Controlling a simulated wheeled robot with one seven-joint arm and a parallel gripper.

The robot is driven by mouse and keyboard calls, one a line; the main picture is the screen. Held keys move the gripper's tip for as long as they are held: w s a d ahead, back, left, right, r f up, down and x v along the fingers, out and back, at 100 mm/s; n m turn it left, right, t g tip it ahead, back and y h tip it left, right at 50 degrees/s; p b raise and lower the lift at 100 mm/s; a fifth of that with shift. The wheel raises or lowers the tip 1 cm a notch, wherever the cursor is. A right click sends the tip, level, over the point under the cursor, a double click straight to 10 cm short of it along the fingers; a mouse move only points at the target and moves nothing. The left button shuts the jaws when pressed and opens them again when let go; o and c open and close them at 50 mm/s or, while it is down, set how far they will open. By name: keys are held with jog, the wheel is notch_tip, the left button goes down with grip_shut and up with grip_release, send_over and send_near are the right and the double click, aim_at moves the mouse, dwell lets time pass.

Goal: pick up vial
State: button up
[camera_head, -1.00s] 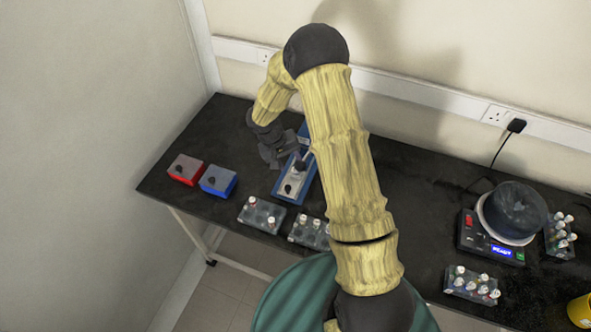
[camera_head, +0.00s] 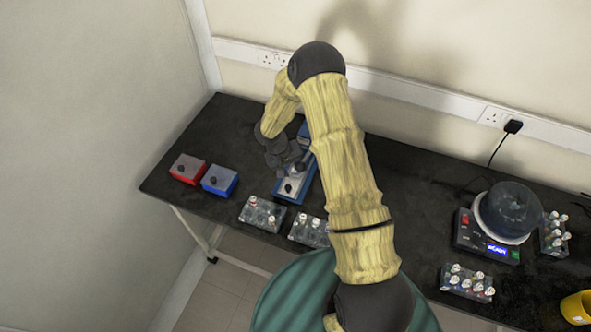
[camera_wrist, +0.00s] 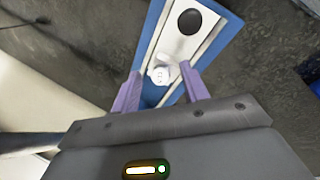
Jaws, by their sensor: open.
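A white-capped vial (camera_wrist: 161,75) stands on a blue and silver device (camera_wrist: 212,47) in the wrist view, seen from above. My gripper (camera_wrist: 158,82) is open, with its two purple fingers on either side of the vial cap. The cap lies between the fingertips; I cannot tell whether either finger touches it. In the head view my gripper (camera_head: 288,163) is over the blue device (camera_head: 293,190), and the vial there is hidden or too small to make out. A dark round knob (camera_wrist: 190,21) is on the device beyond the vial.
A red box (camera_head: 187,168) and a blue box (camera_head: 219,180) stand left of the device. Racks of capped vials (camera_head: 262,214) (camera_head: 309,231) stand at the table's front edge. A dark round machine (camera_head: 508,212) with a lit display is at the right, with more racks (camera_head: 467,283) around it.

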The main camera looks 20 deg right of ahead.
aim_at(293, 170)
grip_shut()
jog(key=shift+r, duration=0.1)
dwell(0.3)
notch_tip(293, 170, up, 18)
jog(key=b, duration=0.3)
dwell(0.6)
